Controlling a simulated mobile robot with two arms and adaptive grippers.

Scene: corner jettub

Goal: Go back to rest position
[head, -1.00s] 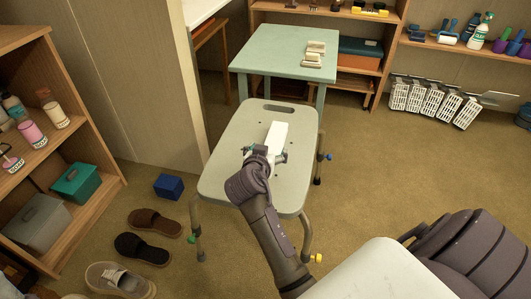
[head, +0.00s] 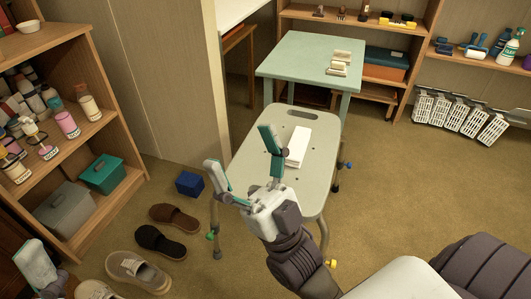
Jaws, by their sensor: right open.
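My right gripper (head: 246,162) is open and empty, its two teal-padded fingers spread wide. It is over the near left part of the pale shower stool (head: 262,127) and hides part of the seat. A white block (head: 299,147) lies on the stool seat, just right of the upper fingertip in the picture. The gripper does not hold it. I cannot tell the exact height of the fingers above the seat.
A pale green table (head: 305,60) stands behind the stool. A shelf unit (head: 115,120) is at the left, with a blue box (head: 189,184) and brown (head: 174,215) and black (head: 160,241) slippers on the floor nearby. The floor at the right (head: 420,180) is clear.

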